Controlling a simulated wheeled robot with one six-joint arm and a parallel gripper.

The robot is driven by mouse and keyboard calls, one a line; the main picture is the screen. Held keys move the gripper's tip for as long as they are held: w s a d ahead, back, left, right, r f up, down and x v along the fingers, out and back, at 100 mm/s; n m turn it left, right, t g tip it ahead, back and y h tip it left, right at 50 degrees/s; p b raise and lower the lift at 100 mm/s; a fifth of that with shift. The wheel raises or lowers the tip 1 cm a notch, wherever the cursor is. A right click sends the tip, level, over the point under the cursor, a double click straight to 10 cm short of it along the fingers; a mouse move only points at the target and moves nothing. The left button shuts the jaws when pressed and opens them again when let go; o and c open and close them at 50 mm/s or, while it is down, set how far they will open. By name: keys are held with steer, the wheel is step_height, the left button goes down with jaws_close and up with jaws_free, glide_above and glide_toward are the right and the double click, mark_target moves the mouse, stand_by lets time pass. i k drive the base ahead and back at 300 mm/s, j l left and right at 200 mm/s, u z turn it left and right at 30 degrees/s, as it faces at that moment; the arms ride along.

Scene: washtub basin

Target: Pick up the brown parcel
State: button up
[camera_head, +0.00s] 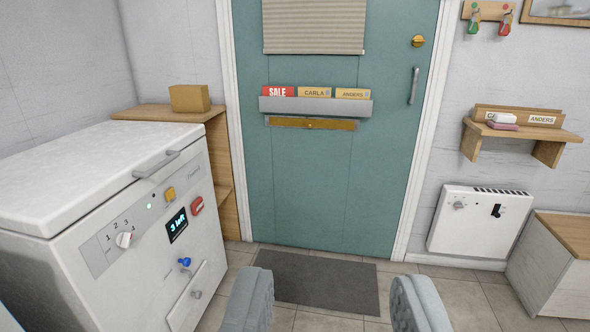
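The brown parcel (189,98) is a small box on top of a wooden shelf unit (150,113) at the back left, beside the door frame. My gripper (333,306) shows at the bottom of the picture. Its two grey fingers are wide apart with only floor and part of the mat visible between them. My gripper is well away from the parcel, which sits farther back, higher in the picture and to the left. The parcel's front, side and top are in plain view.
A teal door (340,200) with a letter rack (316,105) stands ahead. A grey mat (330,284) lies on open floor. A heater (478,222) and bench (550,262) stand right.

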mark_target(186, 98)
steer(key=i+z, duration=0.2)
steer(key=i, duration=1.5)
steer(key=i+u, duration=0.45)
steer(key=i, duration=0.15)
steer(key=i+l+u, duration=0.35)
steer(key=i+u, duration=0.15)
steer(key=i+l+u, duration=0.9)
steer(key=l, duration=0.2)
